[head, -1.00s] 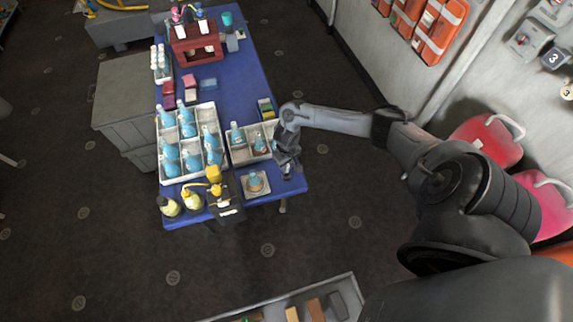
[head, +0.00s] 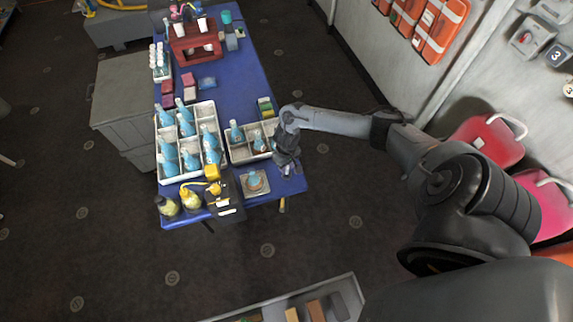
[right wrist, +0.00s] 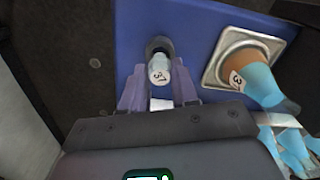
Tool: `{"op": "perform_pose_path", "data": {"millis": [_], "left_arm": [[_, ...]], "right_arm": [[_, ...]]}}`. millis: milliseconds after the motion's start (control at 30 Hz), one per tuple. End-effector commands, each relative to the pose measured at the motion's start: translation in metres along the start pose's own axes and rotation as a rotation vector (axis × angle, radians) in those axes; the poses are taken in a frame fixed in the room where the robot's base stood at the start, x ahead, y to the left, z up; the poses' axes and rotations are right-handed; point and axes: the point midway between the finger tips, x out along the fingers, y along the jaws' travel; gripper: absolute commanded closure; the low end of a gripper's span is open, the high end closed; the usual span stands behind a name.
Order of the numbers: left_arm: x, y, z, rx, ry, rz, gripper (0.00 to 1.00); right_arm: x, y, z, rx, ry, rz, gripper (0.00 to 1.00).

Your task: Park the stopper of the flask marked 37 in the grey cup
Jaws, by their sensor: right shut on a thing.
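My right gripper (right wrist: 158,92) is shut on a pale stopper (right wrist: 159,70) marked 37. The grey cup (right wrist: 158,44) shows as a dark round rim just beyond the stopper, close to the table's corner. The stopper overlaps the cup in this view, and I cannot tell whether its end is inside. A blue flask (right wrist: 262,82) with a brown lower part and a partly visible label stands on a square pale pad (right wrist: 222,72). In the head view my right gripper (head: 287,162) is over the table's near right corner, right of that flask (head: 254,183). My left gripper is not in view.
A large white crate (head: 185,142) holds several blue flasks. A smaller divided tray (head: 240,153) with flasks is close beside my right gripper. Yellow flasks (head: 190,198) and a black-and-yellow device (head: 224,195) stand at the near edge. The far middle of the table is mostly clear.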

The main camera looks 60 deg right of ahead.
Motion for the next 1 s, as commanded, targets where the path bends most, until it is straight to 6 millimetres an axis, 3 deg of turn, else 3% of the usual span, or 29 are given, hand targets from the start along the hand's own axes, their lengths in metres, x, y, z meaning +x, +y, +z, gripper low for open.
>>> {"op": "perform_pose_path", "data": {"millis": [1000], "left_arm": [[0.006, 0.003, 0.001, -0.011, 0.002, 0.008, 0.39]], "right_arm": [[0.018, 0.0, 0.0, 0.0, 0.0, 0.001, 0.91]]}}
